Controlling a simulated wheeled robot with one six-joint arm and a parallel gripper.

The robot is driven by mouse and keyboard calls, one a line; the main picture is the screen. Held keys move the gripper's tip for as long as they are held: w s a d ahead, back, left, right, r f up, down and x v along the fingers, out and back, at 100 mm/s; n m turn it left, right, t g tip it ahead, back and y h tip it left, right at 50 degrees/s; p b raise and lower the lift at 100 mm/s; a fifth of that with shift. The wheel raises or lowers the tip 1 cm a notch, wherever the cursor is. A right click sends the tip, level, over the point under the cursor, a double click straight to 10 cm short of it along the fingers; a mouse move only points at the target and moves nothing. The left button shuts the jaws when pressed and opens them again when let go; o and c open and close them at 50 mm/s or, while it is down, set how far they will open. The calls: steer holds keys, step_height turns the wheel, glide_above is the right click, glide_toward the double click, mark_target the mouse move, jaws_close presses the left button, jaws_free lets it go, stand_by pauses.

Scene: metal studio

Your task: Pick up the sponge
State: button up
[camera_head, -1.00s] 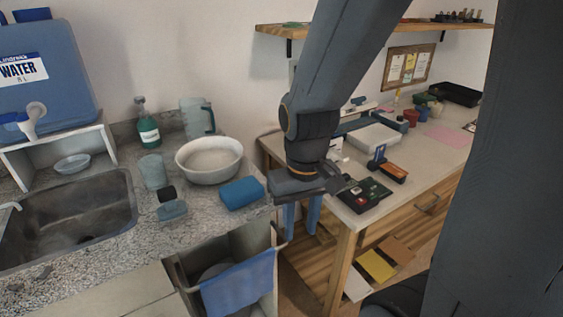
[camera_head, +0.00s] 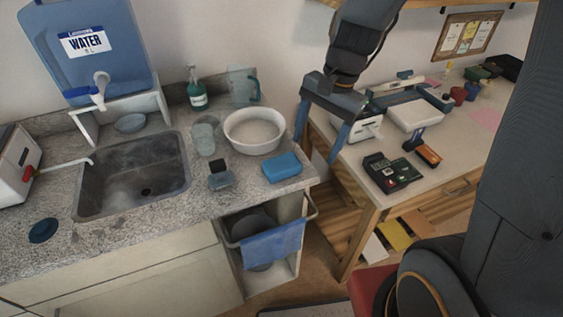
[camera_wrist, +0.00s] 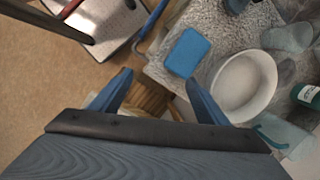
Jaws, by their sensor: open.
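The sponge is a plain blue block (camera_head: 282,167) lying flat near the right front corner of the granite counter (camera_head: 190,225). It also shows in the wrist view (camera_wrist: 187,52), above and between the fingers. My gripper (camera_head: 315,152) is open and empty, with its two blue fingers apart. In the head view it hangs to the right of the sponge, by the gap between counter and workbench. In the wrist view the fingertips (camera_wrist: 158,78) lie over the counter's edge, apart from the sponge. Nothing hides the sponge.
A white bowl (camera_head: 254,131) stands just behind the sponge. A small dark-topped item (camera_head: 220,174) and a clear cup (camera_head: 203,139) are to its left, near the sink (camera_head: 130,178). A blue towel (camera_head: 272,244) hangs below. The wooden workbench (camera_head: 365,205) stands right.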

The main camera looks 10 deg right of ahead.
mark_target(284, 162)
steer(key=w+a+m, duration=0.1)
steer(key=a+m+y, duration=0.1)
steer(key=a+m, duration=0.1)
steer(key=w+a+m+g, duration=0.1)
steer(key=shift+w+a+m+y, duration=0.2)
steer(key=shift+w+m+y, duration=0.1)
steer(key=shift+w+y, duration=0.1)
steer(key=shift+a+f+m, duration=0.1)
steer(key=shift+a+m, duration=0.15)
steer(key=shift+m, duration=0.05)
steer(key=shift+p+x, duration=0.3)
steer(key=shift+x, duration=0.85)
steer(key=shift+s+p+x, duration=0.2)
steer(key=shift+p+x, duration=0.65)
steer(key=shift+x, duration=1.75)
steer(key=shift+d, duration=0.2)
steer(key=c, duration=1.1)
